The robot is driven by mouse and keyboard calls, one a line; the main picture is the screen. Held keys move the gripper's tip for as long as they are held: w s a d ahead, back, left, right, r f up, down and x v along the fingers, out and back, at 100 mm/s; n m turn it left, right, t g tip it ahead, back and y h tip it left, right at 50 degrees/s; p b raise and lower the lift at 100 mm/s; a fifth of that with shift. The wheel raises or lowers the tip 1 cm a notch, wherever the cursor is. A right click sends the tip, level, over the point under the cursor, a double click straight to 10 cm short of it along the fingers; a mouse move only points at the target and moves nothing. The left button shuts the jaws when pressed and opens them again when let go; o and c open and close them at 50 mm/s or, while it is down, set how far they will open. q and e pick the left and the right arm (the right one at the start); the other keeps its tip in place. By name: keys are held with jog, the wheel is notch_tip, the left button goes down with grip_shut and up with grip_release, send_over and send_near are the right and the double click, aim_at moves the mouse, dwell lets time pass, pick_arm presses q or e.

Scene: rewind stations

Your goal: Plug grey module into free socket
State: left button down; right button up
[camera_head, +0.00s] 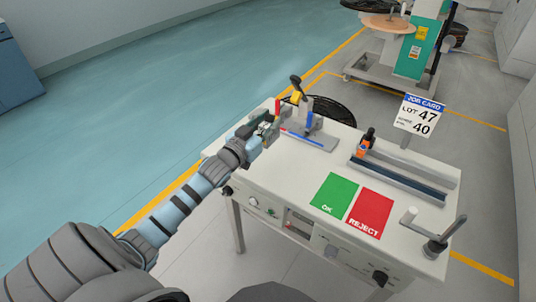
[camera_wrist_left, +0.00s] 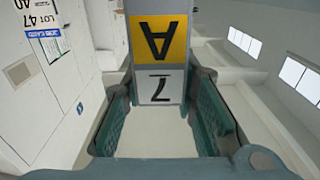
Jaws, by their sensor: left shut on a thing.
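My left gripper (camera_head: 271,122) is at the far left part of the white bench, beside a small fixture (camera_head: 309,138) with a black-knobbed lever. In the left wrist view, a grey module (camera_wrist_left: 133,60) with a yellow "A" label and a white "7" label lies between the teal pads of my left gripper (camera_wrist_left: 164,88), which is shut on it. In the head view the module is too small and covered to make out surely. No free socket can be told apart in either view. My right gripper is out of view.
The white bench (camera_head: 270,170) carries a green OK mat (camera_head: 335,193), a red REJECT mat (camera_head: 370,213), a grey rail (camera_head: 405,180) with an orange and black part (camera_head: 365,145), and a crank (camera_head: 436,246). A job card (camera_head: 419,115) stands at the back. A reel machine (camera_head: 412,50) stands beyond.

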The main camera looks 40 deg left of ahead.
pick_arm(q)
notch_tip(320, 180, down, 10)
jog(key=b, duration=0.5)
jog(key=shift+f, duration=0.15)
jog(key=shift+w+r, duration=0.1)
jog(key=shift+r, duration=0.1)
jog(key=shift+f, duration=0.1)
jog(key=c, duration=1.3)
grip_release()
